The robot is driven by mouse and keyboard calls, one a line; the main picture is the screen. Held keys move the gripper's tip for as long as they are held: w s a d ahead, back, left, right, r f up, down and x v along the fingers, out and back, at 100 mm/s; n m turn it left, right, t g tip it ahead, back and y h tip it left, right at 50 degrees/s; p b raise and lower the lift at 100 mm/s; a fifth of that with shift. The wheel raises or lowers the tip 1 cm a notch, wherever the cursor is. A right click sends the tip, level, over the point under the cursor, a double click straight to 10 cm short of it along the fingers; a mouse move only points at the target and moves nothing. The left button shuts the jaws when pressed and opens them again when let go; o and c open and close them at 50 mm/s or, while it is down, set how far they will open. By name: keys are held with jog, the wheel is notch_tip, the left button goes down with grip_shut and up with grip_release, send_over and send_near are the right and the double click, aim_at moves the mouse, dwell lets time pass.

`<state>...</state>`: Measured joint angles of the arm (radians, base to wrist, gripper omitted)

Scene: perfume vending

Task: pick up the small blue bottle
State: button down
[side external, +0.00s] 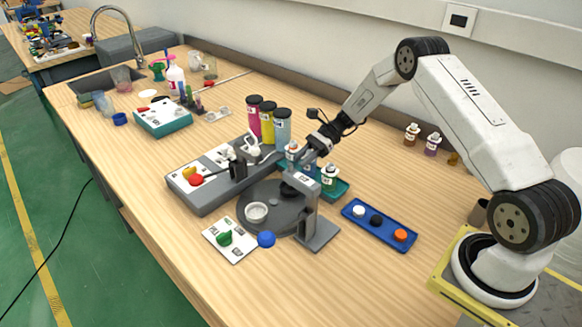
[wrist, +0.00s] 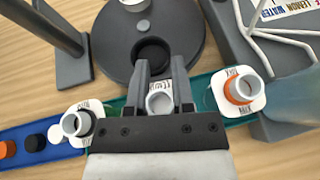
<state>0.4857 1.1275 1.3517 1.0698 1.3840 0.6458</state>
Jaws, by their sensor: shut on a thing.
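The small blue bottle (side external: 309,170) stands in the middle of a row of three bottles on a teal tray (side external: 341,188). In the wrist view its pale round neck (wrist: 160,101) sits between the fingers of my gripper (wrist: 162,78), which is shut on it. In the side view my gripper (side external: 304,160) reaches down to the row and partly hides the bottle. The bottle appears upright; I cannot tell whether it touches the tray.
Bottles flank it in the wrist view, left (wrist: 78,124) and right (wrist: 238,92). A dark round turntable (side external: 248,196) with a post (side external: 304,210) is close by. A blue cap tray (side external: 379,225) lies right. Tall coloured cylinders (side external: 267,127) stand behind. Front-right table is clear.

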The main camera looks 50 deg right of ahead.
jog(key=shift+r, duration=1.4)
jog(key=s+a+r, duration=0.2)
jog(key=s+r, duration=0.7)
jog(key=s, duration=0.4)
jog(key=shift+s+r, duration=0.35)
jog(key=shift+r, duration=0.15)
